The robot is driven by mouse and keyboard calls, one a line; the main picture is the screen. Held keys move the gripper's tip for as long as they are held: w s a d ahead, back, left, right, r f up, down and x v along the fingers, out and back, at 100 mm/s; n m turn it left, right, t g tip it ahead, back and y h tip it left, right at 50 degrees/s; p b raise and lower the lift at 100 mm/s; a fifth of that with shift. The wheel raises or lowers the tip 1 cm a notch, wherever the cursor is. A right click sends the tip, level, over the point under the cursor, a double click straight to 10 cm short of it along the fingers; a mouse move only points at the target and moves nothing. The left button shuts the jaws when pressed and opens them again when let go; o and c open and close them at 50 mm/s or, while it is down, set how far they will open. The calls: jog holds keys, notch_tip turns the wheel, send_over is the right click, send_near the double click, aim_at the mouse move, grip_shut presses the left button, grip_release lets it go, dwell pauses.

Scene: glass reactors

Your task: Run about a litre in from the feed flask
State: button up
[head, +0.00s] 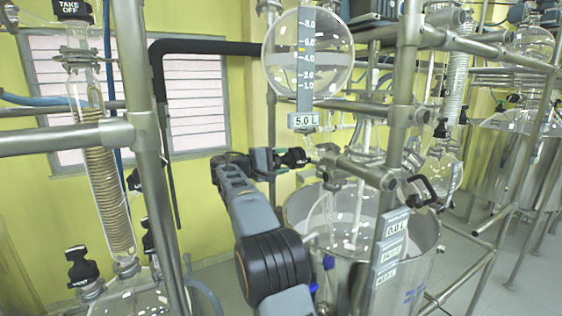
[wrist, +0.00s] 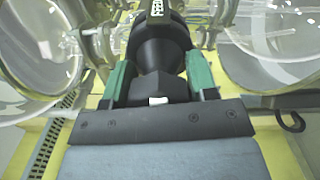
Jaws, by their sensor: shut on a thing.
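The feed flask (head: 283,62) is a round clear glass bulb at top centre in the head view. A graduated strip runs down it with a yellow mark near the middle, and a tag (head: 309,120) below reads 5.0 L. My gripper (head: 272,160) is just under the flask, shut on a black valve knob (head: 294,157). In the wrist view, the green fingers of my gripper (wrist: 158,82) sit either side of the black knob (wrist: 160,40), whose label is partly readable. The reactor vessel (head: 345,215) stands below; its tag (head: 396,228) appears to read 0.0 L.
Steel frame posts and rails (head: 405,100) surround the vessel closely. A coiled condenser (head: 100,170) with a TAKE OFF knob (head: 72,8) is at left, above a VENT knob (head: 82,268). A black pipe (head: 205,47) crosses behind. More glassware stands at right.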

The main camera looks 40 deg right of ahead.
jog(key=shift+n, duration=2.2)
jog(key=o, duration=0.9)
jog(key=a, duration=0.4)
jog(key=w+a+b, duration=0.1)
jog(key=a, duration=0.4)
jog(key=w+a+b, duration=0.1)
jog(key=a, duration=0.3)
jog(key=shift+a, duration=0.35)
